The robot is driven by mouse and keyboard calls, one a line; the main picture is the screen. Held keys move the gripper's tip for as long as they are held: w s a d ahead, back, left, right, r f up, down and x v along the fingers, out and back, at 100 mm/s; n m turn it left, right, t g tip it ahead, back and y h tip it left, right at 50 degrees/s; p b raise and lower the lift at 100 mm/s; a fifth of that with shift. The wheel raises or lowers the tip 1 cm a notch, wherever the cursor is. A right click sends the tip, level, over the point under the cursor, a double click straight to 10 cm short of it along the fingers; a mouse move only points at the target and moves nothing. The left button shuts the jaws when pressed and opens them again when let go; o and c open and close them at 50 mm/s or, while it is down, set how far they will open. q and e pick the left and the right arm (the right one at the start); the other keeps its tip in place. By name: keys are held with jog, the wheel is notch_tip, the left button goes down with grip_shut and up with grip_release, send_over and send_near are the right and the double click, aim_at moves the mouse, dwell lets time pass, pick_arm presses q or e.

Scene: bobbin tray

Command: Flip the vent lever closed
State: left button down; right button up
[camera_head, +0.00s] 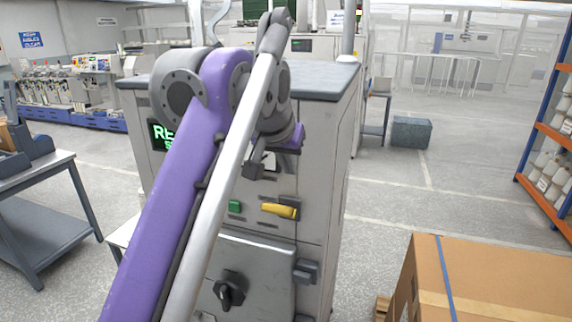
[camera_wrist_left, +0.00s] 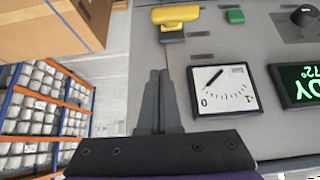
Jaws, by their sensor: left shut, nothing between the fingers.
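The yellow lever (camera_head: 279,210) sits on the front of the grey machine (camera_head: 312,150), roughly level, with its dark mount at its right end. It also shows at the top of the left wrist view (camera_wrist_left: 176,14), beyond my fingertips. My left gripper (camera_head: 254,172) is in front of the panel, above and left of the lever in the head view. In the left wrist view its two fingers (camera_wrist_left: 160,72) are together with nothing between them, apart from the lever. My purple left arm hides part of the panel. My right gripper is not in view.
A green button (camera_head: 234,206) is left of the lever. A dial gauge (camera_wrist_left: 223,89), a black knob (camera_wrist_left: 302,15) and a green-lit display (camera_wrist_left: 298,85) are on the panel. A cardboard box (camera_head: 490,275) stands front right. Floor right of the machine is open.

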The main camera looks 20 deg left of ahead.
aim_at(288, 209)
pick_arm(q)
jog(key=f, duration=0.2)
jog(key=f+b, duration=0.1)
jog(key=f, duration=0.4)
jog(key=shift+w, duration=0.3)
jog(key=shift+s, duration=0.25)
jog(key=shift+w+f, duration=0.1)
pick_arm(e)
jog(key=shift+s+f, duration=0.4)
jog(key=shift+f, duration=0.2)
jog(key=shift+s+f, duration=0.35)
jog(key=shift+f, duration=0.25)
pick_arm(q)
jog(key=shift+w, duration=0.1)
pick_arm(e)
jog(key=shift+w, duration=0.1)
pick_arm(q)
jog(key=shift+f, duration=0.1)
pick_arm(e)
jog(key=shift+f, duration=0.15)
pick_arm(q)
jog(key=shift+s+f+t+b, duration=0.15)
jog(key=shift+s+t+b, duration=0.15)
jog(key=shift+s+b, duration=0.1)
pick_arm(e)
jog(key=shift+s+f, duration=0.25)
